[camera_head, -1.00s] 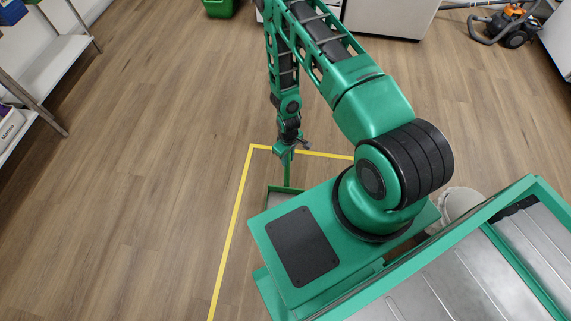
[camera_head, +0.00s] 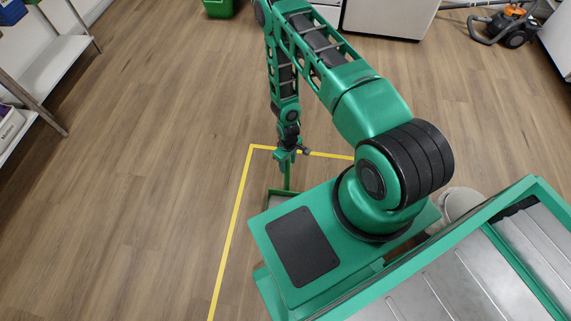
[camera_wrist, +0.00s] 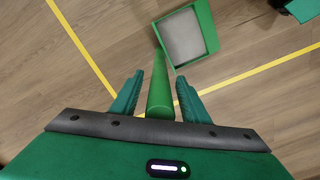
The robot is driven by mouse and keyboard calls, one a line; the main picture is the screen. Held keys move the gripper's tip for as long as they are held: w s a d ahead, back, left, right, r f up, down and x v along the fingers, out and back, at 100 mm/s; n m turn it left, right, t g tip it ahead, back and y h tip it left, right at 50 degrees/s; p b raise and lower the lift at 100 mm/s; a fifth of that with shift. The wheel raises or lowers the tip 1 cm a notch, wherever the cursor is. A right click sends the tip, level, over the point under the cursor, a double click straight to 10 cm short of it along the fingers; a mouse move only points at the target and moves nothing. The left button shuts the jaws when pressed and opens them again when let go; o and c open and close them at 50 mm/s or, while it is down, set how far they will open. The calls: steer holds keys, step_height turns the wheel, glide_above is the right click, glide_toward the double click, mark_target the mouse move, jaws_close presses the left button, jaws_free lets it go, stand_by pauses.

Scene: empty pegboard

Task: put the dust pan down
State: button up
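The dust pan is green with a long handle and a grey inner face. In the wrist view its pan (camera_wrist: 186,37) lies over the wood floor near the yellow line, and the handle (camera_wrist: 160,92) runs back toward me. My gripper (camera_wrist: 158,76) is open, one finger on each side of the handle, with gaps showing at both sides. In the head view my gripper (camera_head: 285,164) is above the dust pan (camera_head: 287,181), whose handle stands up beneath it. The pan's lower part is partly hidden by my base, and it seems to rest on the floor.
A yellow floor line (camera_head: 237,207) runs beside the dust pan. The floor at left is clear.

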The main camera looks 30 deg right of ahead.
step_height(320, 180, up, 12)
steer(key=shift+r, duration=0.1)
stand_by(0.5)
steer(key=shift+w+d+r, duration=0.1)
steer(key=shift+r, duration=0.05)
steer(key=d+r+m, duration=0.1)
steer(key=d+r, duration=0.3)
steer(key=r, duration=0.6)
steer(key=d+r+m+h, duration=0.1)
steer(key=d+r+m, duration=0.15)
steer(key=r, duration=0.75)
steer(key=d+r+m, duration=0.1)
steer(key=d+r, duration=0.3)
steer(key=r, duration=0.5)
steer(key=s+d+r+m, duration=0.3)
steer(key=s+r, duration=0.8)
steer(key=r, duration=0.4)
steer(key=s+a+r+m, duration=0.1)
steer(key=s+r, duration=0.2)
steer(key=s, duration=0.3)
steer(key=s+a+r+m+y, duration=0.1)
steer(key=s+a+r+m, duration=0.1)
steer(key=s+r, duration=0.2)
steer(key=shift+s, duration=1.25)
